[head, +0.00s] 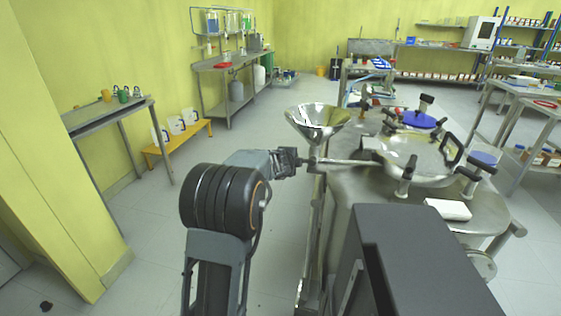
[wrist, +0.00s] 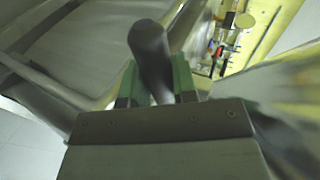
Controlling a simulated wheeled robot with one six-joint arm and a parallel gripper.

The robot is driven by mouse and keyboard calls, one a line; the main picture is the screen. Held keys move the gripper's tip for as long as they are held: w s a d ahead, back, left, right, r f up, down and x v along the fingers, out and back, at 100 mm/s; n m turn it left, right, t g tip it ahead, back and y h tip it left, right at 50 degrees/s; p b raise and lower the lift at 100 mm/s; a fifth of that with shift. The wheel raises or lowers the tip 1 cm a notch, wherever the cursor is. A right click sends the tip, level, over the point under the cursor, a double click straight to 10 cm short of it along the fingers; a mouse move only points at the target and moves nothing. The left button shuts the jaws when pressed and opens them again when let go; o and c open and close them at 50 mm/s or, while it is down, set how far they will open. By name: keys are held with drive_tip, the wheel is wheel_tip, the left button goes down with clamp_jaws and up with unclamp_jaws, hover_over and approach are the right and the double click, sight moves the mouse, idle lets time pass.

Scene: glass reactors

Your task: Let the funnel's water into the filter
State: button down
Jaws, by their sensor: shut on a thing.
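A shiny metal funnel (head: 318,120) stands upright on a stem, its wide mouth up; its water cannot be made out. A metal pipe (head: 345,162) runs from below the funnel to the round, lidded metal vessel (head: 412,160), which seems to be the filter. My gripper (head: 297,160) is just below and left of the funnel's cone, at the stem. In the wrist view, my gripper's green-lined fingers (wrist: 157,88) are shut on a dark, rounded handle (wrist: 149,45), apparently the valve handle. The head view does not clearly show this handle or its angle.
A steel bench (head: 345,195) carries the vessel, with clamps and a blue cap (head: 419,119). A white block (head: 447,209) lies on its near side. A dark box (head: 420,265) stands in front.

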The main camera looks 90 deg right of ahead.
drive_tip(key=shift+s+r, duration=0.1)
drive_tip(key=shift+r, duration=0.1)
drive_tip(key=shift+m, duration=0.3)
drive_tip(key=c, duration=0.9)
unclamp_jaws()
drive_tip(key=p+v, duration=0.3)
drive_tip(key=v, duration=1.1)
drive_tip(key=shift+s+d, duration=0.1)
